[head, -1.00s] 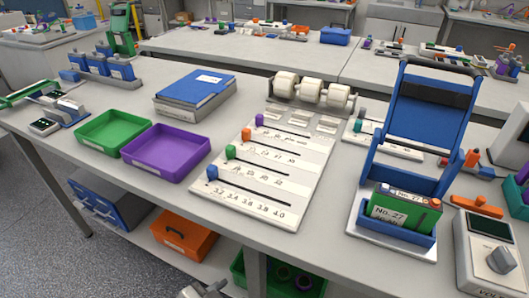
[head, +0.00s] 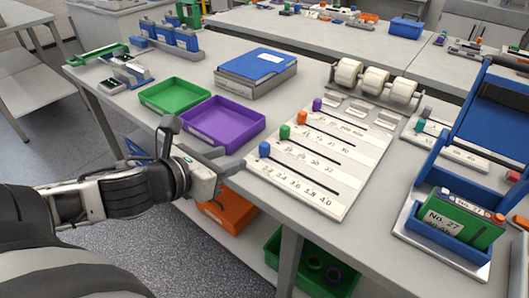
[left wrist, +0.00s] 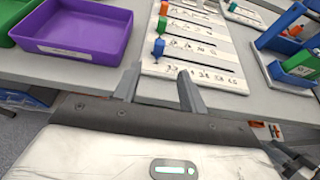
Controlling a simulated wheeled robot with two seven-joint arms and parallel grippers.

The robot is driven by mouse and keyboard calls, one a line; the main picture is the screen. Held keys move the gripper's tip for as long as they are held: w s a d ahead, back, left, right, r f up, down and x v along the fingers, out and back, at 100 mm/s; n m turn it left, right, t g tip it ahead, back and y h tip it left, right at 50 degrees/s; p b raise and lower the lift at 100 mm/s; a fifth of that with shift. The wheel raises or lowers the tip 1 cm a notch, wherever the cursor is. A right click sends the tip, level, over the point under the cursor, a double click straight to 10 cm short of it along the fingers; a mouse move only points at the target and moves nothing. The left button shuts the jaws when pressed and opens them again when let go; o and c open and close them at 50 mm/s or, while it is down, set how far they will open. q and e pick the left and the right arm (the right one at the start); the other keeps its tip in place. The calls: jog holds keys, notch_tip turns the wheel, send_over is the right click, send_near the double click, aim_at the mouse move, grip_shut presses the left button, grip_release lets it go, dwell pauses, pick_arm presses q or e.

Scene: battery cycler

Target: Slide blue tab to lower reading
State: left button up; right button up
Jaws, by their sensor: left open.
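The blue tab (head: 264,150) stands at the left end of the front slot on the white slider board (head: 335,206). Printed numbers rise to the right along that slot, up to 4.0. The blue tab also shows in the left wrist view (left wrist: 158,49), just beyond the fingertips. My left gripper (head: 234,160) is at the table's front edge, left of the blue tab. Its fingers (left wrist: 160,78) are apart and empty, not touching the tab. My right gripper is not in view.
Green (head: 285,132), orange (head: 304,118) and purple (head: 317,105) tabs sit on the slots behind. A purple tray (head: 222,125) and green tray (head: 175,96) lie to the left. A blue holder with a green No. 27 pack (head: 455,222) stands to the right.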

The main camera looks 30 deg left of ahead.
aim_at(261, 147)
pick_arm(q)
jog(key=x, duration=1.2)
jog(key=shift+a+f, duration=0.1)
jog(key=shift+f, duration=0.05)
jog(key=shift+w+f, duration=0.3)
jog(key=shift+w, duration=0.4)
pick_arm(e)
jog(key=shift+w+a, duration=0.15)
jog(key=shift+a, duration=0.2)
pick_arm(q)
grip_shut()
jog(key=shift+d, duration=0.4)
jog(key=d+p, duration=0.1)
jog(key=d, duration=0.3)
jog(key=d+p, duration=0.1)
jog(key=d, duration=0.1)
jog(key=shift+s+d+r+p, duration=0.1)
jog(key=shift+s+p, duration=0.2)
jog(key=shift+p, duration=0.05)
jog(key=shift+d, duration=0.2)
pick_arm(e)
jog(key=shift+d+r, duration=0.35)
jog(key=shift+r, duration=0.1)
